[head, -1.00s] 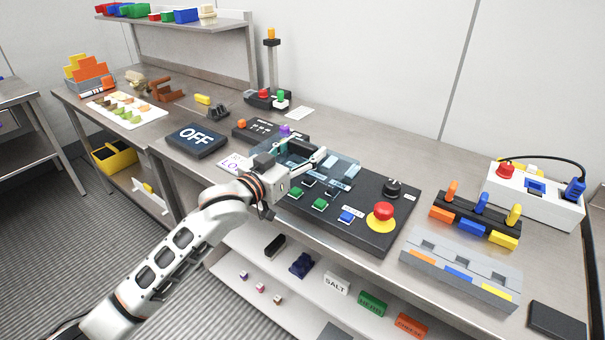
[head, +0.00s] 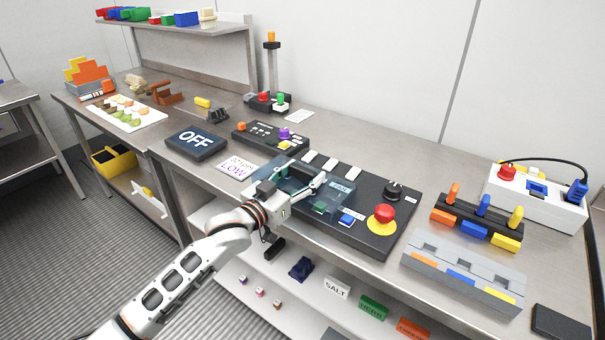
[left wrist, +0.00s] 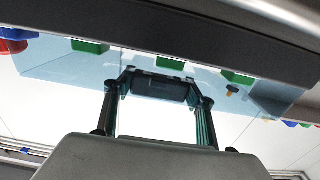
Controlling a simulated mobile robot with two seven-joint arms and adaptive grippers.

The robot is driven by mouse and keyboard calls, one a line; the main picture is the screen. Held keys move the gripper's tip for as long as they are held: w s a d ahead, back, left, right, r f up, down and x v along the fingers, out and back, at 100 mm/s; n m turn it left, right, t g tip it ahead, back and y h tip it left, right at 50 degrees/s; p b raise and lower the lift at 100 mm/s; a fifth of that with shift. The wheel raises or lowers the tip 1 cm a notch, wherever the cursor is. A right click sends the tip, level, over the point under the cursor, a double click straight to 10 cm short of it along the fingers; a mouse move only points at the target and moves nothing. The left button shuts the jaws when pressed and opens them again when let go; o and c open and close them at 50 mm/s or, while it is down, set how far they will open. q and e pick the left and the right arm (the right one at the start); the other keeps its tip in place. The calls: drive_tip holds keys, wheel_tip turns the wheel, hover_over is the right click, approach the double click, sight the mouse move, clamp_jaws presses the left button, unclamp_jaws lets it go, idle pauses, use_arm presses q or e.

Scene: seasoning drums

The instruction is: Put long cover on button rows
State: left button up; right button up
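The long cover (head: 290,180) is a see-through blue box shape in the head view. It is over the front-left part of the black button panel (head: 386,240). My left gripper (head: 300,190) is on the cover, with its fingers about the cover's middle. In the left wrist view the cover (left wrist: 65,65) stretches across beyond my fingers (left wrist: 158,92). White buttons (head: 330,164) form the back row, clear of the cover. A green button (head: 320,208) and a blue button (head: 346,218) show in the front row by the cover's front side. Whether the cover touches the panel cannot be told. My right gripper is out of view.
A red stop button (head: 383,213) on a yellow base and a black knob (head: 393,190) stand at the panel's right. A small control box (head: 271,135) sits behind left, and an OFF sign (head: 196,142) lies left. The lower shelf holds labelled blocks (head: 373,307).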

use_arm(q)
drive_tip(key=o, duration=0.3)
drive_tip(key=shift+o, duration=0.2)
drive_tip(key=shift+r, duration=0.1)
drive_tip(key=shift+s+a, duration=0.1)
drive_tip(key=shift+s, duration=0.05)
drive_tip(key=v, duration=1.2)
drive_tip(key=s+a+f+n+g+y, duration=0.1)
drive_tip(key=s+a+f, duration=0.3)
drive_tip(key=s+f, duration=0.4)
drive_tip(key=s+a+f+n+g+y, duration=0.1)
drive_tip(key=s+a+f+y, duration=0.3)
drive_tip(key=s+f, duration=0.4)
drive_tip(key=s+a+f+g+y, duration=0.1)
drive_tip(key=s+a+f+y, duration=0.1)
drive_tip(key=s+a+f, duration=0.3)
drive_tip(key=s+f, duration=0.4)
drive_tip(key=f, duration=0.6)
drive_tip(key=shift+f+n+g+y+p, duration=0.3)
drive_tip(key=shift+f+n+g+y, duration=0.05)
drive_tip(key=shift+n+g+y, duration=0.05)
